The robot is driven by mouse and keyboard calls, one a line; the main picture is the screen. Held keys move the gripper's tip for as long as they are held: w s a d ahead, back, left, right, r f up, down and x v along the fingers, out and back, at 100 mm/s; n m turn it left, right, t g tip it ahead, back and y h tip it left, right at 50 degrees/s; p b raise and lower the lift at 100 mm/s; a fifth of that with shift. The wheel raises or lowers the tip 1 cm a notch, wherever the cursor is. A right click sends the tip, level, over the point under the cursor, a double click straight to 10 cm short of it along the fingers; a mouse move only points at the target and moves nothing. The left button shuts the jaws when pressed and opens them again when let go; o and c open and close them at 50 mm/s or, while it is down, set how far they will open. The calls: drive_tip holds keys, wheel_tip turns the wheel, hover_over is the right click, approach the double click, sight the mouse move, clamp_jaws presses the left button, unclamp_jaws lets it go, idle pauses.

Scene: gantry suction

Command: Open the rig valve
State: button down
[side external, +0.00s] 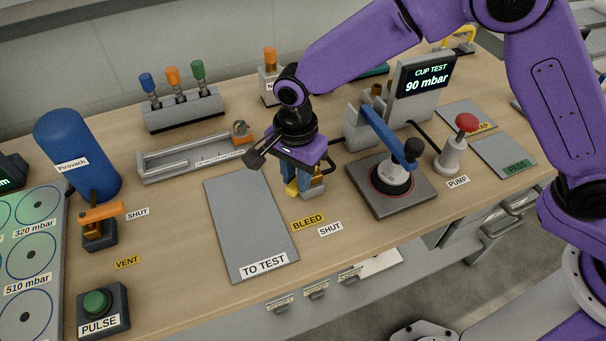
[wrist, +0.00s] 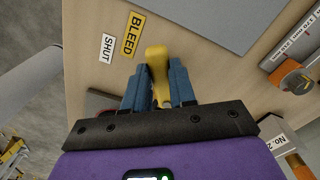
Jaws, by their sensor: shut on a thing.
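A small valve with a yellow lever (side external: 291,188) stands on the bench beside the BLEED label (side external: 307,222) and SHUT label (side external: 330,229). My gripper (side external: 297,184) is over this valve, pointing down, its blue fingers shut on the yellow lever. In the wrist view the yellow lever (wrist: 157,62) shows between the two fingers (wrist: 157,90), with the BLEED label (wrist: 132,34) just to its left. My fingers and wrist hide much of the valve body. Another valve with an orange handle (side external: 102,212) stands at the left, by the VENT label (side external: 127,263) and its own SHUT label (side external: 137,214).
The grey TO TEST mat (side external: 245,225) lies just left of my gripper. The cup test stand with a blue arm (side external: 388,135) is close on the right; its display (side external: 427,78) reads 90 mbar. The red-topped pump (side external: 454,150) is farther right. A grey tray (side external: 195,158) lies behind.

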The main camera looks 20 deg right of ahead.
drive_tip(key=m, duration=0.1)
drive_tip(key=w+m, duration=0.1)
drive_tip(key=m, duration=0.1)
drive_tip(key=shift+w+a+m, duration=0.2)
drive_tip(key=shift+a+m, duration=0.1)
drive_tip(key=shift+w+m, duration=0.35)
drive_tip(key=shift+m, duration=0.45)
drive_tip(key=shift+w+m, duration=0.3)
drive_tip(key=shift+m, duration=0.5)
drive_tip(key=shift+r, duration=0.1)
drive_tip(key=c, duration=0.9)
unclamp_jaws()
drive_tip(key=shift+a, duration=0.1)
wheel_tip(320, 180, up, 17)
drive_tip(key=shift+r, duration=0.2)
